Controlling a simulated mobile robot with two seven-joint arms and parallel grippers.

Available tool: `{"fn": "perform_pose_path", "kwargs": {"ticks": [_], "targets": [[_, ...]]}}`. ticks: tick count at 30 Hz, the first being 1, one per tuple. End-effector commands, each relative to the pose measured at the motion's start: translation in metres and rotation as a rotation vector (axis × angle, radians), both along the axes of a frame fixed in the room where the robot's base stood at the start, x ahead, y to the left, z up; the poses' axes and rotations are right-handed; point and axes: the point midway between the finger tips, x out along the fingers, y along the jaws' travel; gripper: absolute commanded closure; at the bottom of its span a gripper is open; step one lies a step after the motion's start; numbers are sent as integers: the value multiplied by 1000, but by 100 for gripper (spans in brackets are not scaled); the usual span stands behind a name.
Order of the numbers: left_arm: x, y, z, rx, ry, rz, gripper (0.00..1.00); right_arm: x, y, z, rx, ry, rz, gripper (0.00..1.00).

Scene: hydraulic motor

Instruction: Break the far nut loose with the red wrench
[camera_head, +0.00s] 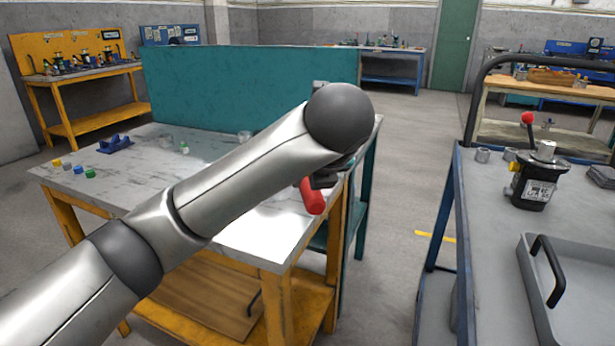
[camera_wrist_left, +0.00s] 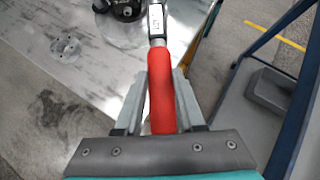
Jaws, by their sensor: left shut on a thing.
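My left gripper (camera_wrist_left: 162,84) is shut on the red handle of the red wrench (camera_wrist_left: 160,98), its two grey fingers on either side of the grip. The wrench's silver shaft (camera_wrist_left: 156,22) runs up out of the top of the left wrist view, so its head is not visible. In the head view, my left arm hides most of the wrench; only its red handle end (camera_head: 312,197) shows below my left gripper (camera_head: 322,180), at the right edge of the workbench. A dark round part (camera_wrist_left: 124,8) shows beside the shaft. I cannot make out the far nut. My right gripper is not in view.
The workbench (camera_head: 262,236) has a teal back panel (camera_head: 230,88). A blue holder (camera_head: 115,144) and small coloured pieces lie at its left. A metal flange disc (camera_wrist_left: 65,47) lies left of the wrench. A cart (camera_head: 482,228) with a black motor (camera_head: 532,190) and a grey tray (camera_head: 530,290) stands right, across a floor gap.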

Motion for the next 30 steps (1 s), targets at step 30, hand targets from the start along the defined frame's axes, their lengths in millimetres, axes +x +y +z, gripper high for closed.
{"fn": "perform_pose_path", "kwargs": {"ticks": [30], "targets": [[9,-26,-6,4,18,135,100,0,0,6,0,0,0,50]]}}
